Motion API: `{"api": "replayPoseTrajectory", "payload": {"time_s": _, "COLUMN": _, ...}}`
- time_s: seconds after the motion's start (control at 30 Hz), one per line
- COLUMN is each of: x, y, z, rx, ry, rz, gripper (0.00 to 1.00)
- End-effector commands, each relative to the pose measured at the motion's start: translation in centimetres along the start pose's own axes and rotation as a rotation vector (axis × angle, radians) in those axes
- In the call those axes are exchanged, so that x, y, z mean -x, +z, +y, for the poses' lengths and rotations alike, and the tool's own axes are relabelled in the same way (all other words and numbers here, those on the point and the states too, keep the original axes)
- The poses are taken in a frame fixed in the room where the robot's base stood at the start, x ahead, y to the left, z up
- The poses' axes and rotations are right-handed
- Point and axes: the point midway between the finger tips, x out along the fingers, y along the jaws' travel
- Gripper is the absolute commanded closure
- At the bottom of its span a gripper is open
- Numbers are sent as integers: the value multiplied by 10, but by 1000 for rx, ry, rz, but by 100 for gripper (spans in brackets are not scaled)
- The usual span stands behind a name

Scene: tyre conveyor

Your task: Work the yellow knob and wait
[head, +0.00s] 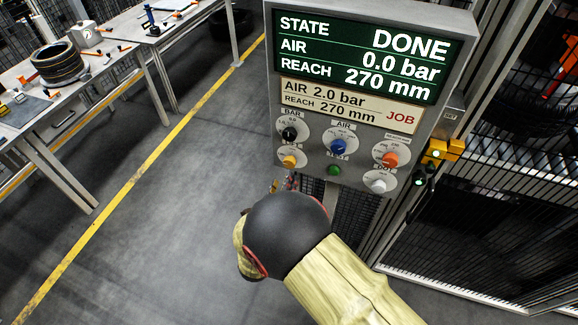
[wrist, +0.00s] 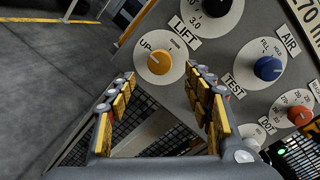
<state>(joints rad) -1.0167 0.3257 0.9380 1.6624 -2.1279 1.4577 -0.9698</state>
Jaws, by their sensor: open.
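The yellow knob (wrist: 160,62) sits on a round white dial labelled LIFT, with UP marked at its left; which way it points is hard to tell. In the head view the yellow knob (head: 289,161) is at the panel's lower left. My gripper (wrist: 160,76) is open and empty, its fingertips on either side of the yellow knob in the picture. I cannot tell whether they touch it. In the head view my arm hides most of the gripper. The screen (head: 362,52) reads STATE DONE, AIR 0.0 bar, REACH 270 mm.
A JOB plate (head: 350,104) reads AIR 2.0 bar, REACH 270 mm. Near the yellow knob are a black knob (wrist: 216,6), a blue knob (wrist: 268,68), an orange knob (wrist: 299,115) and a green button (head: 334,170). A tyre (head: 59,63) lies on the left bench. Mesh fencing stands right.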

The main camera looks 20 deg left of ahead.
Motion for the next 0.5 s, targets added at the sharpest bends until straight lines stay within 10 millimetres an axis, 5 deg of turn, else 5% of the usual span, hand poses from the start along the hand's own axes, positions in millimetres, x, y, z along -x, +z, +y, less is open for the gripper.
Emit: {"api": "replayPoseTrajectory", "payload": {"time_s": 0.5, "x": -68, "y": -2, "z": 0, "rx": -3, "ry": -2, "rz": 3, "gripper": 49}}
